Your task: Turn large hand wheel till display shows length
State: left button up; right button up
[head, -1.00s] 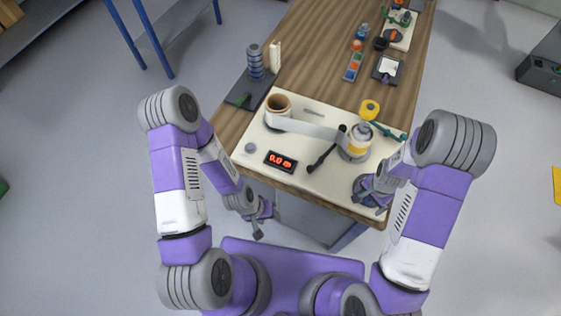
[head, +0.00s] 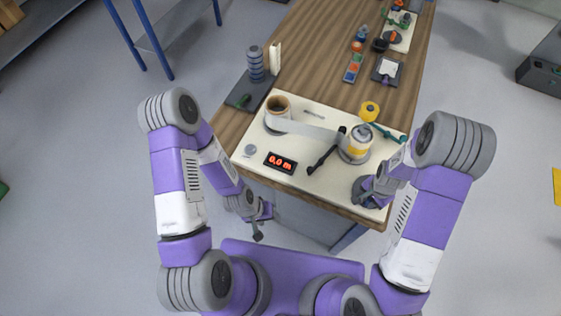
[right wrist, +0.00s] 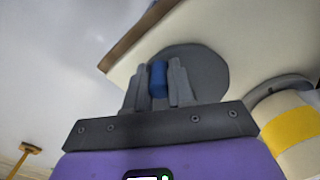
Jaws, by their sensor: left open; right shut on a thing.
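The large hand wheel is a dark grey disc (right wrist: 208,68) in the right wrist view. Its blue handle (right wrist: 158,80) stands between the fingers of my right gripper (right wrist: 158,88), which is shut on it. In the head view my right gripper (head: 372,196) is at the wheel, at the right front corner of the cream board (head: 229,158), and my arm partly hides the wheel. The display (head: 281,162) on the board shows red digits reading 0.0 m. My left gripper (head: 261,224) is open and empty, below the front table edge.
A pale film strip (head: 312,131) runs from a brown-cored roll (head: 278,106) to a yellow-banded roller (head: 356,149). A black lever (head: 322,158) and a yellow-topped part (head: 369,110) stand nearby. A dark tray (head: 241,92) with stacked discs is at left.

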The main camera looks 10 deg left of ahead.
jog(key=shift+d, duration=0.15)
jog(key=shift+d, duration=1.05)
jog(key=shift+w+d+b, duration=0.3)
jog(key=shift+d+b, duration=0.05)
jog(key=shift+d, duration=0.3)
jog(key=shift+w+d, duration=0.2)
jog(key=shift+d, duration=0.1)
